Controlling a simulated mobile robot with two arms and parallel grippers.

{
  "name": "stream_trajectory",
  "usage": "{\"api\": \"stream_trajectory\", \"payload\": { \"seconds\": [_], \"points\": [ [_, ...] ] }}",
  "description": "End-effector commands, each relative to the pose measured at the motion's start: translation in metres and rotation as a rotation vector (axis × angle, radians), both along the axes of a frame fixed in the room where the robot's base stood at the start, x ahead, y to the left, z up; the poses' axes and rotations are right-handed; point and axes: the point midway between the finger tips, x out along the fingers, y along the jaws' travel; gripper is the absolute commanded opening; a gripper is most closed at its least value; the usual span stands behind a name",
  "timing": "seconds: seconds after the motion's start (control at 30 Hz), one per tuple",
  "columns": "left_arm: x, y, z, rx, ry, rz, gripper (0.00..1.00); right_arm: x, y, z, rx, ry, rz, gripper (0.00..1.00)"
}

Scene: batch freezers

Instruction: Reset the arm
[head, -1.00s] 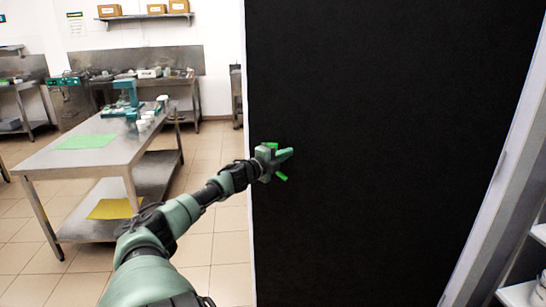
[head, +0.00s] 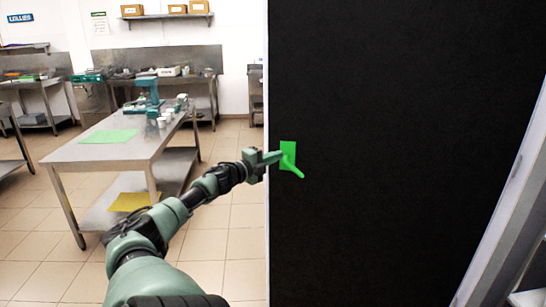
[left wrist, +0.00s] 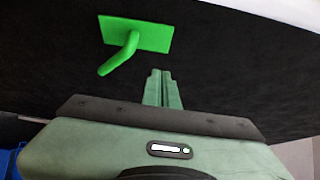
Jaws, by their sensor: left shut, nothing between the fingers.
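My left arm reaches in from the lower left of the head view. Its gripper (head: 279,156) is shut and empty, just left of the bright green handle (head: 289,151) on the large black door panel (head: 400,130). In the left wrist view the closed green-grey fingers (left wrist: 163,88) point at the black surface. The green handle (left wrist: 140,36), a plate with a bent lever, stands up and left of the fingertips with black surface showing between them. My right gripper is in neither view.
A steel table (head: 75,151) with a green mat (head: 109,136) and small equipment stands at the left. Benches line the back wall. Tiled floor (head: 228,238) is clear between the table and the panel. A pale frame edge (head: 500,220) runs along the right.

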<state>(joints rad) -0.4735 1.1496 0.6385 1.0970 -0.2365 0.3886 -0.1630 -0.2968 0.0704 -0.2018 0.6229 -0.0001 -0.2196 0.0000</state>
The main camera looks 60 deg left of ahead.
Motion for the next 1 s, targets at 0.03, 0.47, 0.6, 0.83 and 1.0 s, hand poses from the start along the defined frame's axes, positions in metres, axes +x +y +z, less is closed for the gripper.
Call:
{"api": "stream_trajectory", "payload": {
  "seconds": [0.03,0.47,0.6,0.83,1.0],
  "points": [
    [-0.004,0.002,-0.001,0.0,0.002,0.0,0.0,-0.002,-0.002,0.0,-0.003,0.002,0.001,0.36],
    [-0.015,0.008,-0.02,-0.031,0.013,0.025,0.0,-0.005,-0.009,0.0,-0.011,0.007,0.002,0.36],
    [-0.042,0.017,-0.09,-0.139,0.059,0.108,0.0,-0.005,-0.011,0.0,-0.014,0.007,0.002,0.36],
    [-0.109,0.003,-0.253,-0.383,0.18,0.289,0.0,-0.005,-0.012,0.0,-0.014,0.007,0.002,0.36],
    [-0.159,-0.039,-0.367,-0.553,0.282,0.408,0.0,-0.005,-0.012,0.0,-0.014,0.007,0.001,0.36]
  ]
}}
